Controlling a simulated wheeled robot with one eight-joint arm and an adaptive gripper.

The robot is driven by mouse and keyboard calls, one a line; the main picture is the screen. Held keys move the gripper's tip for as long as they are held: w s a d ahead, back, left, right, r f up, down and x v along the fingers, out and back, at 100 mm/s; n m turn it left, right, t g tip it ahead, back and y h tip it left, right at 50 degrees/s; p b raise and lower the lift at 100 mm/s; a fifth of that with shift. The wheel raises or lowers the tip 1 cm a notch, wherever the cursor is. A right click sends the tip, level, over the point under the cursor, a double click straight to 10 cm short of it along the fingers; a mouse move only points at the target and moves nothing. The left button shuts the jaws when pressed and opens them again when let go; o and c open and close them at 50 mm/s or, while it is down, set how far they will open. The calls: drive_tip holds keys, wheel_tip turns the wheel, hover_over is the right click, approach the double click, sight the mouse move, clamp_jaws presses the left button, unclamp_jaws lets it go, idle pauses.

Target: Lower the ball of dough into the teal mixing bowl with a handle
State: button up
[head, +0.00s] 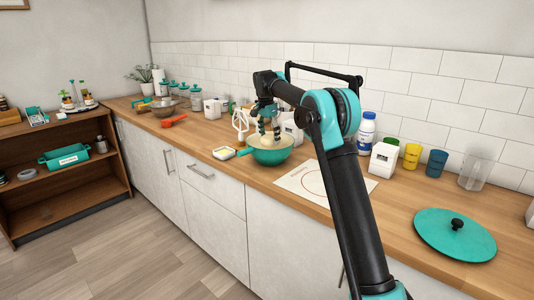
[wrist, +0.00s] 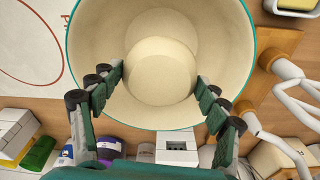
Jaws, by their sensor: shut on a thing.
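The teal mixing bowl (head: 272,157), cream inside, stands on the wooden counter, its handle (head: 244,152) pointing left. In the wrist view the bowl's rim (wrist: 252,48) surrounds the pale ball of dough (wrist: 160,72). My gripper (head: 266,138) points down over the bowl, and its two fingers (wrist: 159,84) are shut on the dough from both sides. The dough is at or inside the bowl's mouth. Whether its underside touches the bowl's bottom is hidden.
A white mat (head: 300,182) with a red circle lies right of the bowl. A small butter dish (head: 223,153) is at its left, and a white whisk-like stand (head: 240,124) behind. A teal lid (head: 455,235) lies far right. Bottles and cups line the wall.

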drive_tip(key=shift+f, duration=1.4)
drive_tip(key=shift+f, duration=0.1)
drive_tip(key=o, duration=1.4)
drive_tip(key=shift+o, duration=0.2)
